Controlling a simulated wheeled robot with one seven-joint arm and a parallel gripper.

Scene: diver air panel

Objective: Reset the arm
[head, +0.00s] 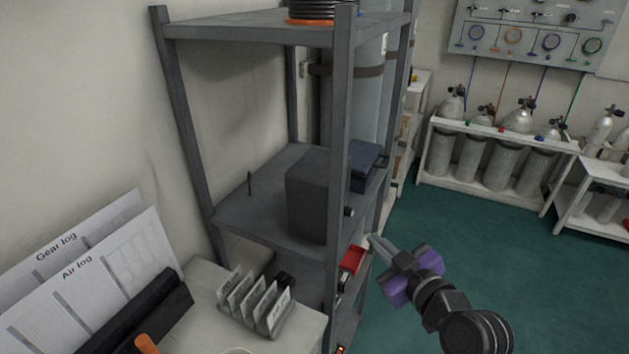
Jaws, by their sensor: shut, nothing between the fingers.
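My gripper (374,240) is in the head view, right of centre and low, at the end of my arm, which comes in from the lower right. Its pale fingers are together with nothing between them. It points up and left toward the grey shelf rack (343,130). In the picture the fingertips lie just right of the rack's front post; I cannot tell the exact gap between them.
The rack's middle shelf holds a dark grey box (310,195) and a blue case (364,165). A red bin (351,261) sits lower. A white desk (205,285) with a card holder (254,304) is at lower left. Green floor (450,220) is open; a tank bench (490,130) stands behind.

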